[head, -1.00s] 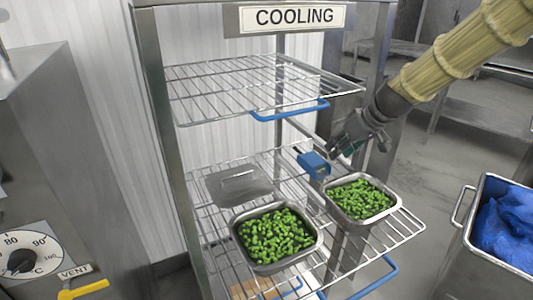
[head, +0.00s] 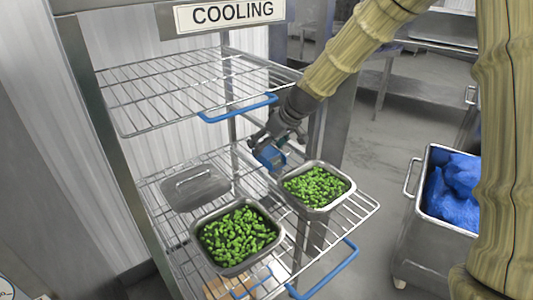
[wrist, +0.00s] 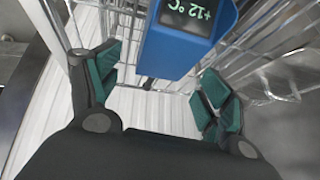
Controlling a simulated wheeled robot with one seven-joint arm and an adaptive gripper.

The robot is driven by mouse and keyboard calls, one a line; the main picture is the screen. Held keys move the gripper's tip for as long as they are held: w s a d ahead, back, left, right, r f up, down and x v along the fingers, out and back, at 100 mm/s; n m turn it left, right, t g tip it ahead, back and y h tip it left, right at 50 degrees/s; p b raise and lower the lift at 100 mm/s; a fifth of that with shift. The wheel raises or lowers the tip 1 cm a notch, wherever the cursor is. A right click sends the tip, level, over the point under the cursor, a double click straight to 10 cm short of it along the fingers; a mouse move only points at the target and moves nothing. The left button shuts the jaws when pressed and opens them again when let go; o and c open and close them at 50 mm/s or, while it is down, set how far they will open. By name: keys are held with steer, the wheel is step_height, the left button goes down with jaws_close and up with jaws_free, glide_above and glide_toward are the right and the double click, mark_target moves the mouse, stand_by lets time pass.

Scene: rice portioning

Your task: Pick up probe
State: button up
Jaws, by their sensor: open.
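In the wrist view the probe (wrist: 175,48) shows a dark display reading +12 °C. My gripper (head: 275,143) is at the probe, partly covering it in the head view. In the wrist view my gripper (wrist: 157,78) is open, with its green-padded fingers apart on either side of the probe's lower end. No finger is clearly touching it. How the probe is held up is hidden.
The wire rack (head: 130,101) is labelled COOLING. A bin (head: 417,205) with blue contents stands right. Blue-edged upper shelf lies close to my arm.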

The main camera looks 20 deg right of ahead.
steer(key=shift+x, duration=0.9)
steer(key=c, duration=1.1)
